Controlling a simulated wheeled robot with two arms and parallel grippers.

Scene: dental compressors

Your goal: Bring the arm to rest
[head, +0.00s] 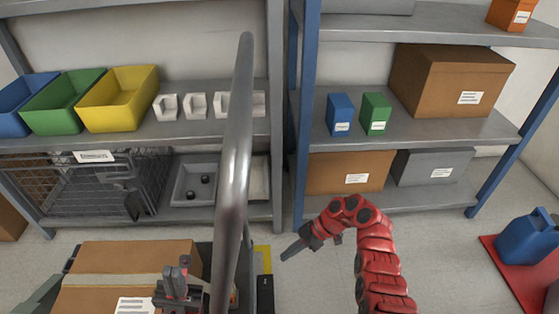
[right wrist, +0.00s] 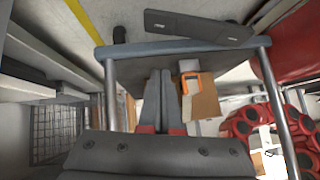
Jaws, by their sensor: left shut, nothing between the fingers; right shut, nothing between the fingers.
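My right arm (head: 375,255) is red and bends over to the left above the floor, in front of the right-hand shelf. Its gripper (head: 284,258) is shut and empty, just right of the cart's grey metal handle (head: 234,150). In the right wrist view the fingers (right wrist: 160,75) are closed together, with the cart beyond them. My left gripper (head: 183,264) is at the bottom left, in front of the taped cardboard box (head: 120,258). It is shut with nothing in it. Most of the left arm is out of view.
Blue, green and yellow bins (head: 120,98) stand on the left shelf above a wire crate (head: 85,185). The right shelf holds small blue and green boxes (head: 376,113) and cardboard boxes (head: 447,80). A blue jug (head: 527,238) stands on a red mat at right. Floor between is clear.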

